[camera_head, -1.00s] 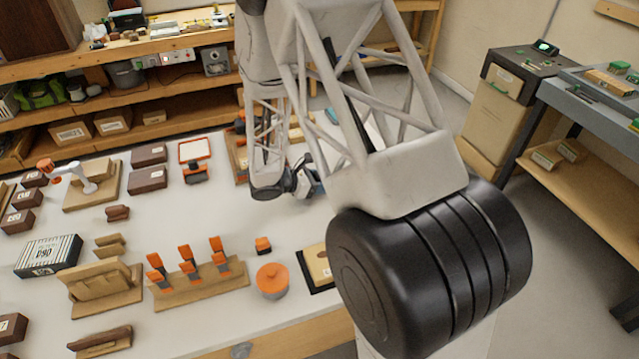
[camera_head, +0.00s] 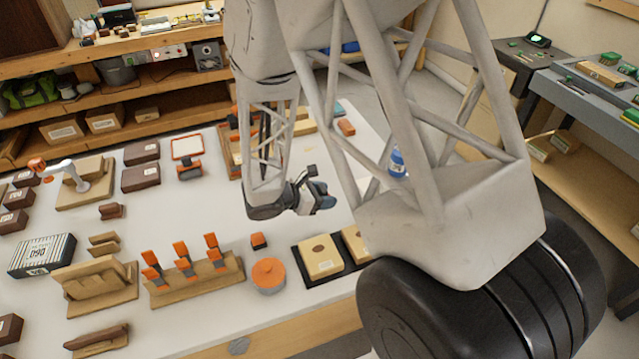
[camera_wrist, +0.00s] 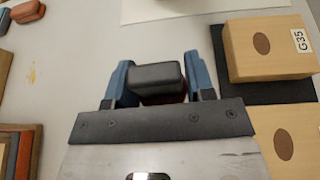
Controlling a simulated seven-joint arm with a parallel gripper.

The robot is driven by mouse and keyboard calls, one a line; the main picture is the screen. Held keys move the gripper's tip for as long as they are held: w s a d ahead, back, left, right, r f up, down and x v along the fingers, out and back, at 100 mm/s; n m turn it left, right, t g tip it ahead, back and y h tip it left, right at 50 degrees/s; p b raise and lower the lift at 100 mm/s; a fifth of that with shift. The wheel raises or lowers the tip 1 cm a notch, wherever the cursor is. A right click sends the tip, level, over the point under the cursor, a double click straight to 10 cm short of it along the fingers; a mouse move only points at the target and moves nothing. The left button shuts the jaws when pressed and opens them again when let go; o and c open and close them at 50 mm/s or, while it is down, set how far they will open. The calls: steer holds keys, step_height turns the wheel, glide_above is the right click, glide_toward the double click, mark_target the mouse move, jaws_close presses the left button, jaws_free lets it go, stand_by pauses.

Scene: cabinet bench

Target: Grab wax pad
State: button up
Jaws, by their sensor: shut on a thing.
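My gripper (camera_wrist: 157,80) has two blue fingers and is shut on a dark block with a reddish-brown lower part, which I take to be the wax pad (camera_wrist: 157,78). The pad sits between the fingers in the wrist view. In the head view, my gripper (camera_head: 318,197) is over the white bench top, and the pad is too small and covered to make out. I cannot tell how high it is above the bench.
Wooden boxes (camera_wrist: 270,50) stand on a black mat (camera_head: 299,257) beside my gripper. An orange-lidded round pot (camera_head: 268,275) and a wooden rack with orange-handled tools (camera_head: 196,282) are on the bench. A framed tray (camera_wrist: 14,145) shows at lower left in the wrist view.

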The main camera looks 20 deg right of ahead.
steer(key=shift+s+a+r, duration=0.1)
steer(key=shift+s+a, duration=0.05)
steer(key=shift+s, duration=0.9)
steer(key=shift+s+a+r, duration=0.1)
steer(key=shift+s, duration=0.9)
